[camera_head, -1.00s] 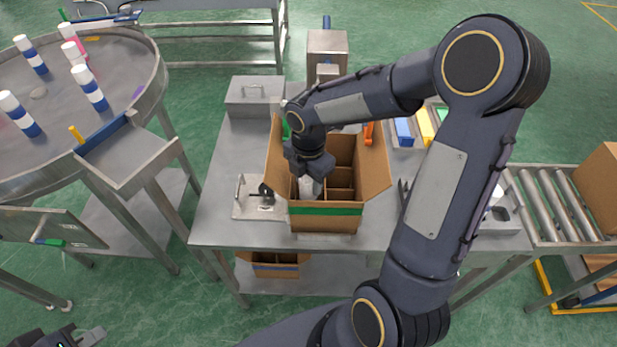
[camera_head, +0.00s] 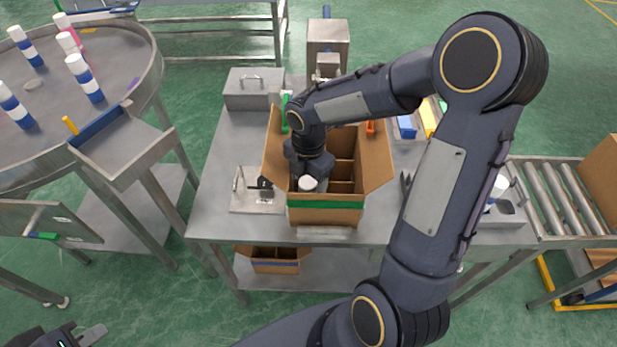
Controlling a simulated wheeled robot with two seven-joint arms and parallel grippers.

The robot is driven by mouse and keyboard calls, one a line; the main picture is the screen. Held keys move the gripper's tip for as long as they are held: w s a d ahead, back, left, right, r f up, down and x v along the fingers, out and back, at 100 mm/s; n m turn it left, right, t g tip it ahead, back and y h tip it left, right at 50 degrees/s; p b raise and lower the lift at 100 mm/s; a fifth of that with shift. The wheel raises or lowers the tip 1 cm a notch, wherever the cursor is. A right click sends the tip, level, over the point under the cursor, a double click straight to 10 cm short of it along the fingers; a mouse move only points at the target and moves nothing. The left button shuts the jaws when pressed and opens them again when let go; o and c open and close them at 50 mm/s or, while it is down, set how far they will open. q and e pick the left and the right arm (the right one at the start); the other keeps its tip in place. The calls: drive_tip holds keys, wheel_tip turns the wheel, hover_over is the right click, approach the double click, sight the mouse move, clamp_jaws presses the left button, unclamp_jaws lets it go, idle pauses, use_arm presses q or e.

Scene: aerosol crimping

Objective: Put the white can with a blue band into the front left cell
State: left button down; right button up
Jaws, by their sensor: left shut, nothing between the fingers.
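The open cardboard box (camera_head: 327,214) with a green stripe stands on the steel table, divided into cells. A white can (camera_head: 308,184) shows as a round white top at the box's front left cell; its lower part, and any band, is hidden by the box wall. My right gripper (camera_head: 309,172) points down into the box at that can; its fingers are hidden, so I cannot tell whether they grip it. My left gripper (camera_head: 92,335) is shut and empty at the bottom left, far from the box.
Several white cans with blue bands (camera_head: 85,78) stand on the round table (camera_head: 130,75) at left. A metal case (camera_head: 254,92) and a fixture plate (camera_head: 258,200) lie near the box. A white can (camera_head: 497,188) and a roller conveyor (camera_head: 560,200) are at right. A smaller box (camera_head: 275,262) sits below.

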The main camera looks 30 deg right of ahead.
drive_tip(key=shift+r, duration=0.1)
wheel_tip(320, 180, up, 8)
drive_tip(key=shift+f, duration=0.2)
idle(0.3)
idle(0.5)
drive_tip(key=shift+s+r+m, duration=0.25)
drive_tip(key=shift+s+m, duration=0.05)
drive_tip(key=s+a+r+m+t+y, duration=0.2)
drive_tip(key=s+m, duration=0.6)
drive_tip(key=m, duration=0.3)
drive_tip(key=s+a+r+m+t+y, duration=0.1)
drive_tip(key=s+a+m+t, duration=0.1)
drive_tip(key=s+m, duration=0.6)
drive_tip(key=m+t, duration=0.1)
drive_tip(key=m, duration=0.2)
drive_tip(key=shift+s+r+t+y, duration=0.2)
drive_tip(key=shift+r+t+y, duration=0.1)
drive_tip(key=shift+r+y, duration=0.1)
drive_tip(key=shift+a, duration=0.1)
